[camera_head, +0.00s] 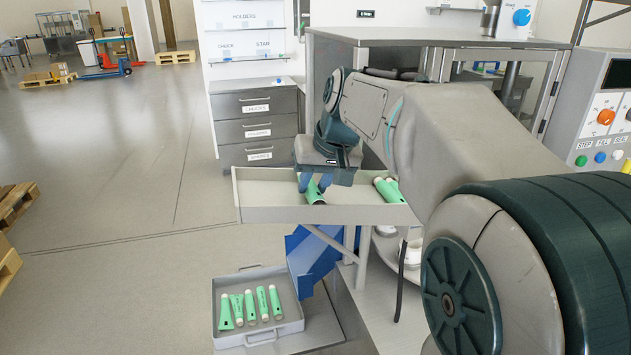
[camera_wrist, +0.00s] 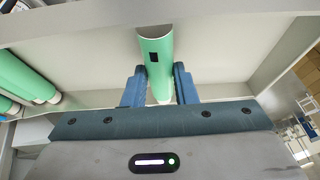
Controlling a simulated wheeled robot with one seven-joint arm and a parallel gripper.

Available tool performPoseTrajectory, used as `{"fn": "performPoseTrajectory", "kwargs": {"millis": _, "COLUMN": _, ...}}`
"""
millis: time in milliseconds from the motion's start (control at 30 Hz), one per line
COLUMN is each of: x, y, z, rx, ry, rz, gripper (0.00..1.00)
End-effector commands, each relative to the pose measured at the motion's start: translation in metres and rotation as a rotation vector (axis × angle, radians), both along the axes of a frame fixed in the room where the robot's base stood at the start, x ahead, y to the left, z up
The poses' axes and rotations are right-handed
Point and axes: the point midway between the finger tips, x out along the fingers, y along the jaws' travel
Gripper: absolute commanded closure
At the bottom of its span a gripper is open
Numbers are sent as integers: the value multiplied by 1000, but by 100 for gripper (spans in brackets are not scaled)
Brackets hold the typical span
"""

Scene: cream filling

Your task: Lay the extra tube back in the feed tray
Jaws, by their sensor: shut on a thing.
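My gripper (camera_wrist: 160,87) is shut on a green tube (camera_wrist: 155,52) with a dark square mark, its two blue fingers on either side. In the head view my gripper (camera_head: 318,182) points down into the grey feed tray (camera_head: 275,214), and the held tube (camera_head: 315,193) shows below the fingers, inside the tray's outline. Whether the tube touches the tray floor I cannot tell. Other green tubes (camera_head: 386,190) lie in the tray to the right; they also show at the left of the wrist view (camera_wrist: 25,80). My arm hides the tray's right end.
A lower grey tray (camera_head: 225,339) holding several green tubes stands below the feed tray, beside a blue chute (camera_head: 312,262). A drawer cabinet (camera_head: 257,128) stands behind. A control panel (camera_head: 594,115) is at the right. The floor at left is largely open.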

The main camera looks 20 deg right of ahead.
Motion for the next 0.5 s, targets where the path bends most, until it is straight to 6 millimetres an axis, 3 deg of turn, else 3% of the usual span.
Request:
{"fn": "performPoseTrajectory", "kwargs": {"millis": 467, "x": 0, "y": 0, "z": -9, "rx": 0, "ry": 0, "rz": 0, "gripper": 100}}
{"fn": "performPoseTrajectory", "kwargs": {"millis": 500, "x": 0, "y": 0, "z": -9, "rx": 0, "ry": 0, "rz": 0, "gripper": 72}}
